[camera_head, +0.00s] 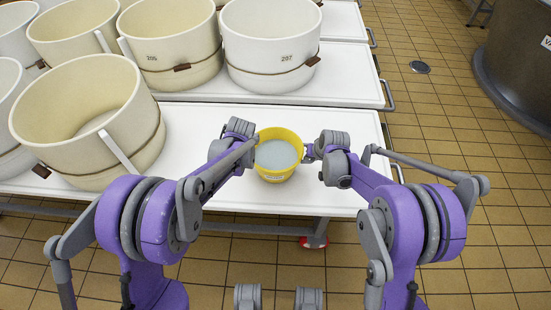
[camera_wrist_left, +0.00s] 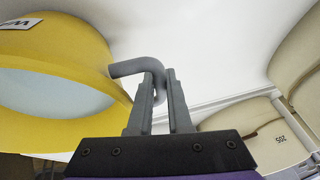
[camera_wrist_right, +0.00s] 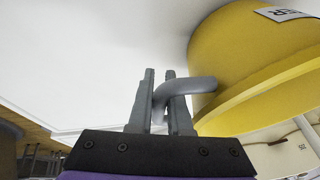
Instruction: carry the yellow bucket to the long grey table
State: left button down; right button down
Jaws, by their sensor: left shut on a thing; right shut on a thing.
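The yellow bucket (camera_head: 264,174) is upright over the near end of a white tabletop (camera_head: 220,119), with pale grey contents (camera_head: 276,154). I cannot tell whether it touches the top. My left gripper (camera_head: 251,149) is at its left side, shut on a grey hooked handle (camera_wrist_left: 138,67); the bucket's yellow wall (camera_wrist_left: 85,40) fills the left of that view. My right gripper (camera_head: 308,152) is at the opposite side, shut on the other handle (camera_wrist_right: 195,86), with the bucket's wall (camera_wrist_right: 240,55) close by at right.
Large cream tubs (camera_head: 80,115) stand on the white top at left. More tubs (camera_head: 272,45) stand on white tops behind. A dark vat (camera_head: 520,60) is at the upper right. Tiled floor (camera_head: 455,115) lies open at right, with a round drain (camera_head: 420,67).

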pick_arm(q)
jog(key=shift+r, duration=0.2)
pick_arm(e)
jog(key=shift+r, duration=0.2)
